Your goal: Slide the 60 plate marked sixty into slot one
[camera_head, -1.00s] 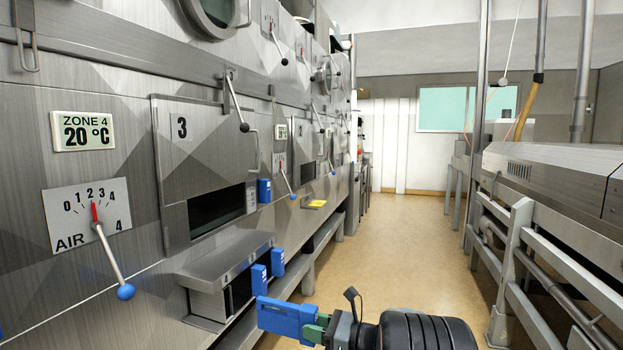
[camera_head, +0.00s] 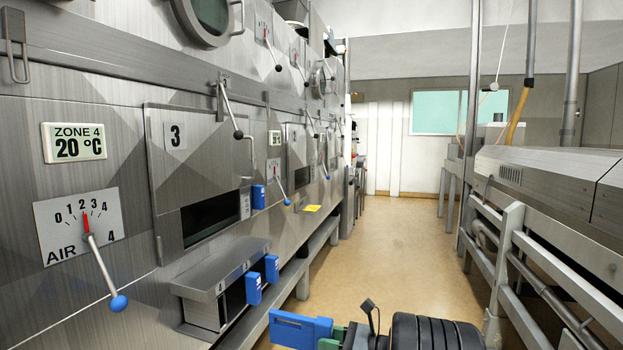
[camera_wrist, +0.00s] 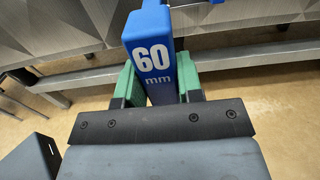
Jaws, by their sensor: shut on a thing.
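My gripper (camera_wrist: 157,88) is shut on a blue plate (camera_wrist: 152,45) marked "60 mm", with its green fingers on both sides of it. In the head view the held blue plate (camera_head: 300,328) shows at the bottom, in front of my gripper (camera_head: 330,338), clear of the machine. A steel rack (camera_head: 222,268) on the machine's front holds two other blue plates, one nearer (camera_head: 253,288) and one farther (camera_head: 272,268). Another blue plate (camera_head: 258,196) is at the opening under door 3. Slot one is hidden or too small to tell.
The dryer wall (camera_head: 130,200) runs along the left with lever handles sticking out, such as the blue-knobbed air lever (camera_head: 103,270). A steel railing (camera_head: 510,290) stands at the right. The tan floor aisle (camera_head: 400,235) between them is clear.

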